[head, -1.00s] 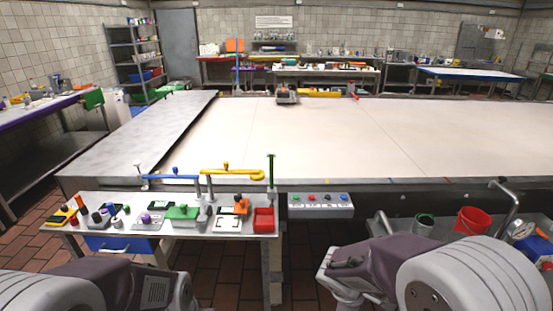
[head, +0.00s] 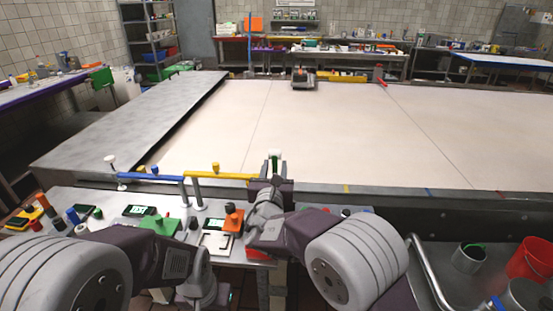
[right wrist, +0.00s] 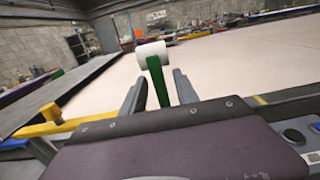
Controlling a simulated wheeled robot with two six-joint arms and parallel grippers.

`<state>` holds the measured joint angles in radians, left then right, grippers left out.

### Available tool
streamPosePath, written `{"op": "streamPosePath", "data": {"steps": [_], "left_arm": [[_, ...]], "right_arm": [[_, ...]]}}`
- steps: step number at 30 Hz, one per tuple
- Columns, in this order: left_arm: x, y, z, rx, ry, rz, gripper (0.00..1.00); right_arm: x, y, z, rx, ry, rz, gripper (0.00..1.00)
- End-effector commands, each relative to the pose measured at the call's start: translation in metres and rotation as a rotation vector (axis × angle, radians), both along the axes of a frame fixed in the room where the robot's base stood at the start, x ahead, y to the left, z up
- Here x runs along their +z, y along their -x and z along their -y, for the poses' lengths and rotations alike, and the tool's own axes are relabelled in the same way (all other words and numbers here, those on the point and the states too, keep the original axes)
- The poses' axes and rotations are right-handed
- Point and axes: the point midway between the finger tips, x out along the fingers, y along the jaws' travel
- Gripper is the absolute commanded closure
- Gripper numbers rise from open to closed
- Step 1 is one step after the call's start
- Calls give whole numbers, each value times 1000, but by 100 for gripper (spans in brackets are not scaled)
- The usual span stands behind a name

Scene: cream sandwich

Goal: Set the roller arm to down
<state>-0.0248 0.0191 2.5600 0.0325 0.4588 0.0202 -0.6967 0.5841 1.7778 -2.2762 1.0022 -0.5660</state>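The roller arm is a green bar (right wrist: 158,82) with a white roller (right wrist: 151,52) across its top, standing upright in the right wrist view. In the head view the upright green part (head: 275,162) shows at the table's near edge. My right gripper (right wrist: 158,88) is open, with one finger on each side of the green bar. A gap shows between the bar and the fingers; I cannot tell whether either touches. The bar's lower end is hidden behind the gripper. My left arm shows at lower left in the head view, but its gripper fingers do not show.
A yellow pipe (head: 226,176) and a blue pipe (head: 152,178) run left of the roller arm. A side bench with small tools, a green box (head: 160,223) and an orange block (head: 233,220) lies below them. The large pale table top (head: 330,120) beyond is mostly clear.

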Motion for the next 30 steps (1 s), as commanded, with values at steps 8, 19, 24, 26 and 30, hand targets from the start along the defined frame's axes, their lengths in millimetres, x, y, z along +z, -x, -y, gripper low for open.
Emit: {"op": "streamPosePath", "data": {"steps": [8,19,24,26,30], "left_arm": [[8,0,0,0,0,0,64],[7,0,0,0,0,0,64],[7,0,0,0,0,0,64],[7,0,0,0,0,0,64],[7,0,0,0,0,0,64]], "right_arm": [[0,-36,0,0,-1,-1,64],[0,-38,0,0,-1,-1,94],[0,-38,0,0,-1,-1,100],[0,-38,0,0,-1,-1,100],[0,-38,0,0,-1,-1,100]]}}
